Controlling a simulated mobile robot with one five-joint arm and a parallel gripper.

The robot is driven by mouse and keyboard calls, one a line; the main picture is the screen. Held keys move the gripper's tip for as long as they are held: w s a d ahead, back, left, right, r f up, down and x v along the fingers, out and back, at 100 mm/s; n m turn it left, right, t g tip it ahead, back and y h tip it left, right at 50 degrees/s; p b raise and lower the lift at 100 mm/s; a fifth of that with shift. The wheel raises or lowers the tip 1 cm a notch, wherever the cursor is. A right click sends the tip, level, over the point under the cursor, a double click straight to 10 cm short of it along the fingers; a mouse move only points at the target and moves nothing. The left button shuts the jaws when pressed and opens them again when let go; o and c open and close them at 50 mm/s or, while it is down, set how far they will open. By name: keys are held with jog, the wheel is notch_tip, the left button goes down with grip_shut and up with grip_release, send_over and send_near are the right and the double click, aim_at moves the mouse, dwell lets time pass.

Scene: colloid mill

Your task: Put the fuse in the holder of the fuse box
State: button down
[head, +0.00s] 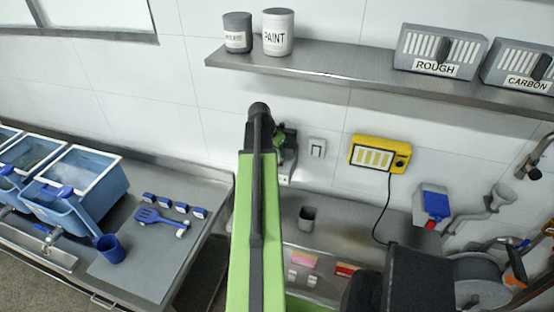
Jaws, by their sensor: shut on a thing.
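My green and black arm reaches up the middle of the head view to the white tiled wall. My gripper (288,150) is at its end, small and dark, partly hidden by the arm. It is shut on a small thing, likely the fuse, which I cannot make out. A small pale box (284,178) on the wall shows just below the gripper, partly covered. It may be the fuse box, but its holder is not visible. I cannot tell whether the gripper touches it.
A grey wall switch (317,148) and a yellow wall unit (379,154) with a hanging cable are right of the gripper. A steel shelf (330,77) runs above. A grey cup (307,217) stands on the counter below. Blue tanks (75,185) stand left.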

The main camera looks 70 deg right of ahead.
jog(key=shift+f+b, duration=0.9)
jog(key=shift+f, duration=0.65)
jog(key=c, duration=1.1)
grip_release()
jog(key=shift+r, duration=0.1)
jog(key=shift+r, duration=0.1)
jog(key=shift+r+p, duration=0.25)
jog(key=shift+p, duration=0.2)
jog(key=p+v, duration=1)
jog(key=v, duration=0.1)
jog(key=shift+r+p, duration=0.3)
jog(key=shift+p, duration=0.05)
jog(key=shift+w+a, duration=0.1)
jog(key=shift+a, duration=0.05)
